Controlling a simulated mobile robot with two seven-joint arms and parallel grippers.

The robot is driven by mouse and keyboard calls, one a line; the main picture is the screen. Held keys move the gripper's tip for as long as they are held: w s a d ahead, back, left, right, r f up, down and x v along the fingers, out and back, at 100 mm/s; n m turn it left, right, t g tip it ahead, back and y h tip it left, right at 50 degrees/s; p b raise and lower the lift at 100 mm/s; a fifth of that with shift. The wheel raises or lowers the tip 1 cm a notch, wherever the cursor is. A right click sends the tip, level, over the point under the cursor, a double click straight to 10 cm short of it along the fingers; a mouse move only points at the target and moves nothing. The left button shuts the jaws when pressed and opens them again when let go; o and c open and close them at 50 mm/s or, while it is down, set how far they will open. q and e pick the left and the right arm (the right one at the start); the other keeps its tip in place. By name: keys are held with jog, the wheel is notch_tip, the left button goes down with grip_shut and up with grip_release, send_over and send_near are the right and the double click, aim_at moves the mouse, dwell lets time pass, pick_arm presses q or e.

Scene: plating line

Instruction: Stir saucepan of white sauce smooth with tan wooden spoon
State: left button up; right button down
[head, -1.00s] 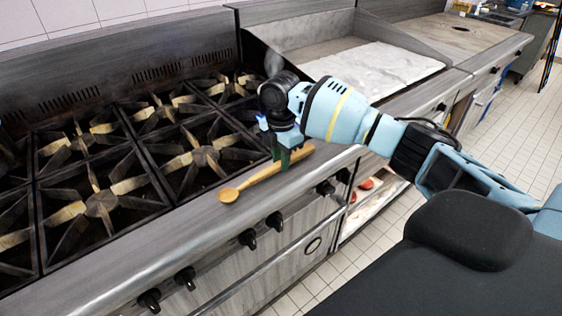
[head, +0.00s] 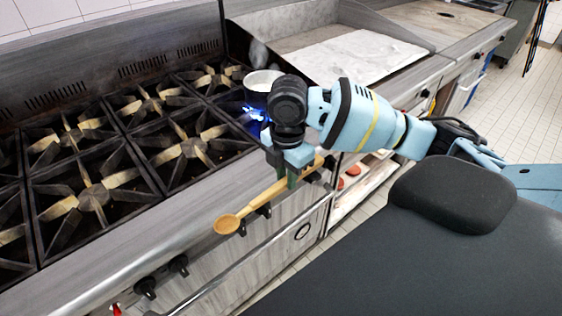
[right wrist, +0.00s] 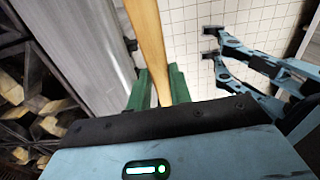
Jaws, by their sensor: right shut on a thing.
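The tan wooden spoon (head: 262,203) is held by its handle in my right gripper (head: 291,180), with its bowl end pointing down-left in the head view. It is over the stove's front edge, clear of the top. In the right wrist view the handle (right wrist: 146,40) runs between the green fingers (right wrist: 158,88), which are shut on it. My left gripper is not in view.
The burner grates (head: 92,190) left of the saucepan are empty. A griddle with a pale plate (head: 350,58) lies to the right. Knobs (head: 178,264) and a rail line the stove front. Tiled floor is free beyond.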

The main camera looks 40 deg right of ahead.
aim_at(284, 186)
jog(key=shift+s+a, duration=0.2)
jog(key=shift+s, duration=0.55)
jog(key=a+m, duration=0.1)
jog(key=m, duration=0.1)
jog(key=a+m, duration=0.1)
jog(key=m, duration=0.1)
jog(key=shift+s, duration=0.35)
jog(key=a+m, duration=0.1)
jog(key=m, duration=0.1)
jog(key=a+m, duration=0.1)
jog(key=m, duration=0.1)
jog(key=shift+s+m, duration=0.4)
jog(key=a+m, duration=0.1)
jog(key=m, duration=0.2)
jog(key=s+a+m, duration=0.1)
jog(key=m, duration=0.3)
jog(key=s+a+m, duration=0.1)
jog(key=a+m, duration=0.1)
jog(key=m, duration=0.1)
jog(key=shift+s+a, duration=0.1)
jog(key=shift+r, duration=0.1)
